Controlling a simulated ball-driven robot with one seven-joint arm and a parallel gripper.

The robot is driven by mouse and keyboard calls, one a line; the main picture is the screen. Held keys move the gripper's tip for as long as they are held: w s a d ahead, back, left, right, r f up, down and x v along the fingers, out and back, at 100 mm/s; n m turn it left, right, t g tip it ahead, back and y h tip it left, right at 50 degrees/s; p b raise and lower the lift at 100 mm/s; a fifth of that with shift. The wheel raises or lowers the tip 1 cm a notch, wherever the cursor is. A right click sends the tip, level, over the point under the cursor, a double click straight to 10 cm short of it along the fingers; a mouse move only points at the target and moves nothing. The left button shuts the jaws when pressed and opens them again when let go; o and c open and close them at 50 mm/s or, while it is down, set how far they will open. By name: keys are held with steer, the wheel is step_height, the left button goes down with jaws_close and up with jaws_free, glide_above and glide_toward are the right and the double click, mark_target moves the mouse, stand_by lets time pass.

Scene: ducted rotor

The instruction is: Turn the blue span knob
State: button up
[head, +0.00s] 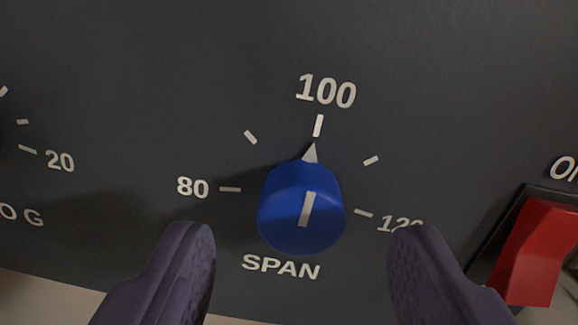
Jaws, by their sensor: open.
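The blue span knob (300,211) sits on a dark panel in the middle of the head view. A white line marks its face, and its pale pointer tip points up near the 100 mark. The label SPAN is printed below it, with 80 to its left and 120 to its right. My gripper (302,247) is open, with one dark finger to the lower left of the knob and the other to the lower right. Both fingers appear apart from the knob. The right finger covers part of the 120 label.
A red switch (534,252) in a dark frame stands at the right edge, close to my right finger. Part of another dial scale with a 20 mark shows at the left. The dark panel (150,90) is bare above and left of the knob.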

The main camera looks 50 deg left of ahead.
mark_target(301, 212)
steer(key=shift+b+x, duration=0.3)
steer(key=shift+x, duration=1.2)
steer(key=c, duration=1)
steer(key=shift+c, duration=0.2)
steer(key=shift+p, duration=0.4)
steer(key=m+p, duration=0.1)
steer(key=m, duration=0.1)
steer(key=m+p, duration=0.2)
steer(key=shift+d+r, duration=0.1)
steer(key=shift+r, duration=0.1)
steer(key=m+p, duration=0.1)
steer(key=m, duration=0.1)
steer(key=m+p, duration=0.2)
steer(key=m, duration=0.1)
steer(key=shift+w+f+m, duration=0.1)
steer(key=shift+f+m, duration=0.1)
steer(key=shift+m, duration=0.1)
